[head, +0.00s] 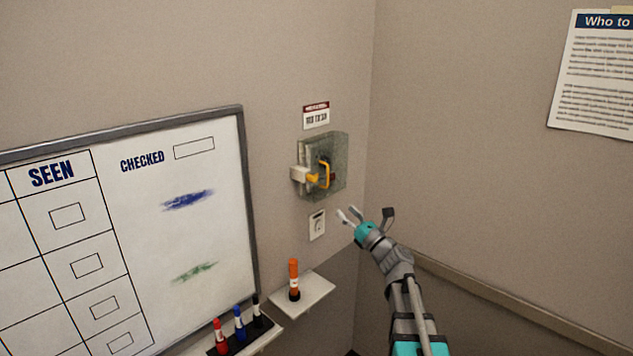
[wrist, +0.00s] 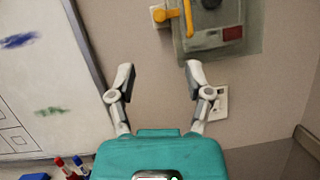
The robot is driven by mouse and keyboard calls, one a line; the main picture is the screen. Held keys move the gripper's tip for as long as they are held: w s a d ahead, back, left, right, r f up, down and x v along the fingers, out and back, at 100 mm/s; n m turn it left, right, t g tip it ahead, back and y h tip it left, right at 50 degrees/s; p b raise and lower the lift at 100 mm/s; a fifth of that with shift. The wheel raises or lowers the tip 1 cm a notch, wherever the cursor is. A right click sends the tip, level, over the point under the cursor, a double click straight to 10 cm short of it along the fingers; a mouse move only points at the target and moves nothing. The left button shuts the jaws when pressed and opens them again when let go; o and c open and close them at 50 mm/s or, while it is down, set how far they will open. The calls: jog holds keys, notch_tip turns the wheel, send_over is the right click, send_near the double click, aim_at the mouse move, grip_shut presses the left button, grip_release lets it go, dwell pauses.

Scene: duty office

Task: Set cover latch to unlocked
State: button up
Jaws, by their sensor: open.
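A see-through cover (head: 338,153) encloses a wall box with a yellow handle (head: 325,172). On the cover's left edge, a white block (head: 298,174) carries an orange latch tab (head: 313,178). In the wrist view the orange tab (wrist: 167,14) lies roughly sideways on the block, beside the yellow handle (wrist: 189,16), at the top of the picture. The latch's marking is too small to read. My gripper (head: 348,212) is open and empty, below and to the right of the cover in the head view. Its fingers (wrist: 158,75) point up towards the box, apart from it.
A small white wall plate (head: 317,225) is below the cover. The wall corner and a rail (head: 500,305) are at right.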

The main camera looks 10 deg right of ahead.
aim_at(315, 181)
jog(key=shift+w, duration=0.1)
jog(key=p+x, duration=0.5)
jog(key=x, duration=0.8)
jog(key=shift+w+a+r, duration=0.15)
jog(key=shift+w+a, duration=0.1)
grip_shut()
dwell(0.4)
